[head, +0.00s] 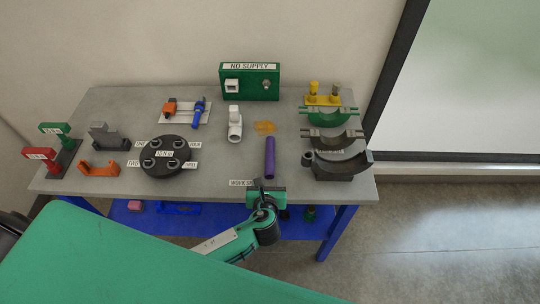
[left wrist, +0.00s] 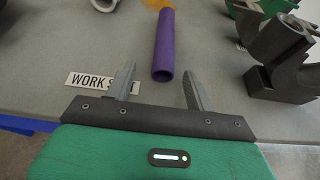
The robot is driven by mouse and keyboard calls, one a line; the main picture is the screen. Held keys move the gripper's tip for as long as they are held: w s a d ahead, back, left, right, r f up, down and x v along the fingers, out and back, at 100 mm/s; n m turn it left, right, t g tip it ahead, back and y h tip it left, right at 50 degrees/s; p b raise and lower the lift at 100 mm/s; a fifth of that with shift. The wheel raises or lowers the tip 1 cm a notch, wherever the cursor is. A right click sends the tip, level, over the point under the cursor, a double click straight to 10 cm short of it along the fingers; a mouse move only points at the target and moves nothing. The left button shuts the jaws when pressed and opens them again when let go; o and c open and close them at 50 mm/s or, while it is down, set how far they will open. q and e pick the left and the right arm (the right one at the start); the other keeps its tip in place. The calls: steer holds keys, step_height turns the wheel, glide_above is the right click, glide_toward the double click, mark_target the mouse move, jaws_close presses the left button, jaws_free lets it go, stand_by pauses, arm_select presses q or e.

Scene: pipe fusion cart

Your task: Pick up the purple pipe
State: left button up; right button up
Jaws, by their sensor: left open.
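The purple pipe (head: 270,157) lies on the grey table, its length pointing away from me, near the front edge in the head view. In the left wrist view the purple pipe (left wrist: 164,47) lies ahead of the fingers, its open near end roughly centred between them. My left gripper (head: 266,185) is at the table's front edge, just short of the pipe's near end. In the left wrist view the left gripper (left wrist: 158,88) is open, with its two fingers apart and nothing between them. My right gripper is not in view.
Black curved clamps (head: 340,162) stand right of the pipe. A white pipe fitting (head: 235,124) and an orange patch (head: 264,127) lie beyond it. A black round holder (head: 170,156) is to the left. A label (left wrist: 102,82) lies by the left finger.

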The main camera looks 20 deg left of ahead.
mark_target(270, 174)
arm_select(q)
steer(key=x, duration=0.1)
steer(key=p+x, duration=0.1)
steer(key=x, duration=0.2)
steer(key=shift+w+d+f+p, duration=0.1)
steer(key=shift+w+d+p, duration=0.15)
steer(key=shift+p, duration=0.05)
steer(key=shift+w+a+f, duration=0.1)
steer(key=shift+w+f, duration=0.15)
steer(key=shift+w, duration=0.05)
steer(key=shift+c, duration=1.3)
steer(key=c, duration=0.8)
steer(key=shift+r, duration=0.1)
